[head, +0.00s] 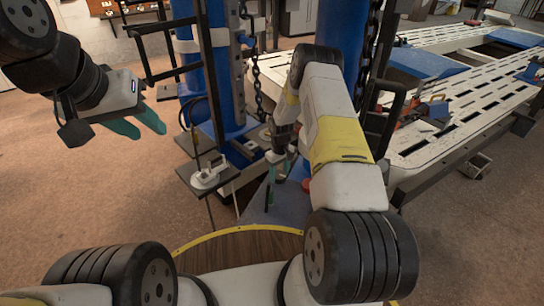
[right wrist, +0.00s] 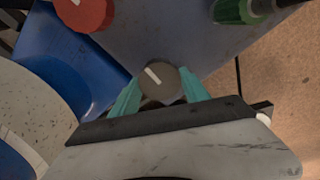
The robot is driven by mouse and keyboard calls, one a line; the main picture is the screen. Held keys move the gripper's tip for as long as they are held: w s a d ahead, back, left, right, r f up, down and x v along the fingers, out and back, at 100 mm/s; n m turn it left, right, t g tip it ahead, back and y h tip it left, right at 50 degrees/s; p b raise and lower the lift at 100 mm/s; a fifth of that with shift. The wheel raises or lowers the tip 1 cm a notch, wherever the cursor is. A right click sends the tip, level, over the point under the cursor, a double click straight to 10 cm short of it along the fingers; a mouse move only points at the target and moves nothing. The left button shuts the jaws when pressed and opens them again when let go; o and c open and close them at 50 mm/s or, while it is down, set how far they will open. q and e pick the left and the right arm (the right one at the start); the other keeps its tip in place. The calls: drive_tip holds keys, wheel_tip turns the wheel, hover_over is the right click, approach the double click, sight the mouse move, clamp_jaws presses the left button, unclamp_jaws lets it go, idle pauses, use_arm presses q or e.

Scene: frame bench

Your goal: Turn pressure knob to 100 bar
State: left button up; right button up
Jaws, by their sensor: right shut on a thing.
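A round grey knob (right wrist: 160,83) with a white pointer line sits on a blue-grey panel (right wrist: 165,35) in the right wrist view. Its pointer slants toward the upper left of that picture. My right gripper (right wrist: 161,92) is shut on this knob, one teal finger on each side. In the head view my right gripper (head: 279,164) reaches down to the panel (head: 262,207), and the knob there is too small to make out. No bar scale is readable. My left gripper (head: 142,122) hangs at the left, empty, its teal fingers apart.
A red knob (right wrist: 84,12) and a green knob (right wrist: 238,10) are on the same panel, beyond the grey one. A blue post (head: 345,40) and a hanging chain stand close to my right arm. A slotted white frame bench (head: 450,110) fills the right side.

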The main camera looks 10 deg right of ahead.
sight(280, 174)
drive_tip(key=shift+n, duration=0.3)
idle(0.4)
drive_tip(key=o, duration=1.4)
drive_tip(key=shift+r, duration=3.95)
